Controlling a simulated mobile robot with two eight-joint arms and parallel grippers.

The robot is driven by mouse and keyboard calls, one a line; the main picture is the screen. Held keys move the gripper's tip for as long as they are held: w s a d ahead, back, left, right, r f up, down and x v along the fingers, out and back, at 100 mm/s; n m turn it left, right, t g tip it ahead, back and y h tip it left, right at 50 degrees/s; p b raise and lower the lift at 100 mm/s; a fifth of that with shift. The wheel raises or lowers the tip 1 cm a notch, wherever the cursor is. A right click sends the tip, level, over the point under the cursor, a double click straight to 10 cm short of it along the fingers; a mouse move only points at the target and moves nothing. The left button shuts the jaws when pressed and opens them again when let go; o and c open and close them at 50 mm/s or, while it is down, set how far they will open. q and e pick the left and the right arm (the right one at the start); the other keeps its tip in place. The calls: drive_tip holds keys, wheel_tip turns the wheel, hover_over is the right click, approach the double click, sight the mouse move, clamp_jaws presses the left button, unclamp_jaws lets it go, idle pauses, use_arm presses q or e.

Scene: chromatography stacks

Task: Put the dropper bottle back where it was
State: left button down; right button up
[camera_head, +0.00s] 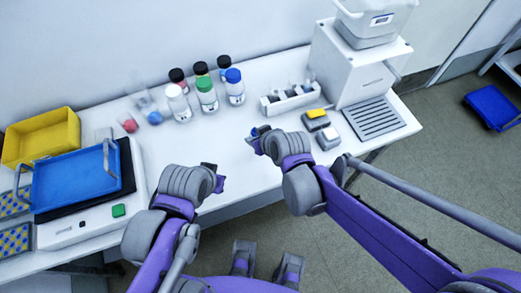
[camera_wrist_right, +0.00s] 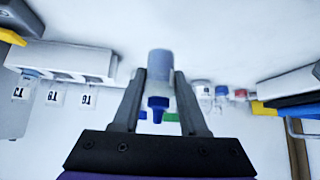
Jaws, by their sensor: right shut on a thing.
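The dropper bottle (camera_wrist_right: 160,68) has a pale grey body and a blue dropper cap (camera_wrist_right: 158,103). In the right wrist view it sits between the two fingers of my right gripper (camera_wrist_right: 160,92), which is shut on it. In the head view my right gripper (camera_head: 262,138) is over the table's front part, just in front of a white rack (camera_head: 290,106); the bottle is mostly hidden there. The rack, with labelled slots and small items, also shows at left in the wrist view (camera_wrist_right: 62,60). My left gripper (camera_head: 214,176) is near the front edge; its fingers are unclear.
Several capped bottles (camera_head: 207,97) stand at the back. Yellow (camera_head: 318,113) and grey (camera_head: 328,138) blocks lie right of my right gripper, beside a white machine (camera_head: 358,75). A blue tray (camera_head: 75,180) and yellow bin (camera_head: 40,140) are at left. The middle of the table is clear.

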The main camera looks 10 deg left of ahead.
drive_tip(key=shift+f+b, duration=0.45)
drive_tip(key=shift+f, duration=2.7)
drive_tip(key=shift+f, duration=0.1)
drive_tip(key=shift+o, duration=0.8)
drive_tip(key=shift+f, duration=0.15)
drive_tip(key=o, duration=0.5)
drive_tip(key=shift+c, duration=0.2)
drive_tip(key=shift+r, duration=0.2)
drive_tip(key=shift+s+d+r, duration=0.1)
drive_tip(key=shift+s+r, duration=0.05)
drive_tip(key=shift+r, duration=0.15)
drive_tip(key=p+v, duration=0.2)
drive_tip(key=v, duration=0.9)
drive_tip(key=shift+s+r, duration=0.15)
drive_tip(key=shift+d, duration=0.2)
